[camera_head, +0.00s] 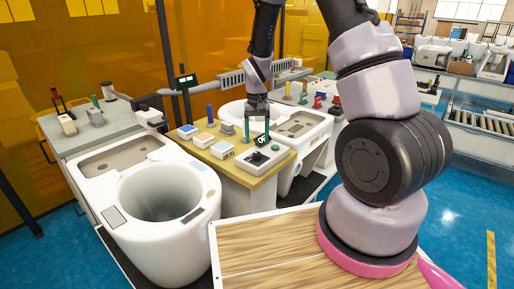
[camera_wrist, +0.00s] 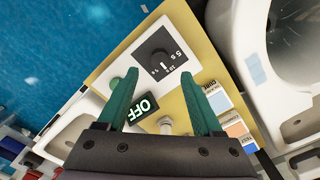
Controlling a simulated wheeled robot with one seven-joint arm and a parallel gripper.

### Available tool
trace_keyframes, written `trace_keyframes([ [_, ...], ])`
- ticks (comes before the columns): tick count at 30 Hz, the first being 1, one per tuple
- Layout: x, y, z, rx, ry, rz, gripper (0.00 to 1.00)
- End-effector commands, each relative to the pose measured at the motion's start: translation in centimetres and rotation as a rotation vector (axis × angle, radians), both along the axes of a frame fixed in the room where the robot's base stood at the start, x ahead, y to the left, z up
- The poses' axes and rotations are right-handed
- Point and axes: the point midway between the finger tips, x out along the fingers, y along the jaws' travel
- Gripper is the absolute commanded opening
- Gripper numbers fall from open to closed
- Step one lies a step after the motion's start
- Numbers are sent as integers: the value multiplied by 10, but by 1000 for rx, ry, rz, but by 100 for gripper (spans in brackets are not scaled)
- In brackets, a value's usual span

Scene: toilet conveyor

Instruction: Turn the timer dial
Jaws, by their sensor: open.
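In the head view the panel box (camera_head: 266,158) stands on the yellow table's front end. My gripper (camera_wrist: 160,76) is open with its two green fingers spread; the dial appears between and just beyond the fingertips. In the head view my gripper (camera_head: 257,133) points down above the panel box. It seems apart from the dial, but the exact gap is hard to tell.
A black "OFF" sign (camera_wrist: 147,114) and a pale post (camera_wrist: 175,123) stand between the fingers in the wrist view. Small labelled boxes (camera_wrist: 228,113) lie beside the right finger. White toilet bodies (camera_head: 165,190) flank the yellow table (camera_head: 247,179).

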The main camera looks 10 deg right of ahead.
Motion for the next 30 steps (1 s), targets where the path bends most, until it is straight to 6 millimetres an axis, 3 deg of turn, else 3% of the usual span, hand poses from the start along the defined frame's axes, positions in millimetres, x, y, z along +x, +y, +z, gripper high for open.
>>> trace_keyframes([
  [3,1,0,23,0,-4,1,68],
  [7,1,0,38,1,-2,0,68],
  [20,0,0,46,0,-1,0,68],
  [23,-1,-2,56,7,-12,-6,68],
  [26,-5,-6,84,27,-48,-23,68],
  [30,-21,-16,144,71,-124,-58,68],
])
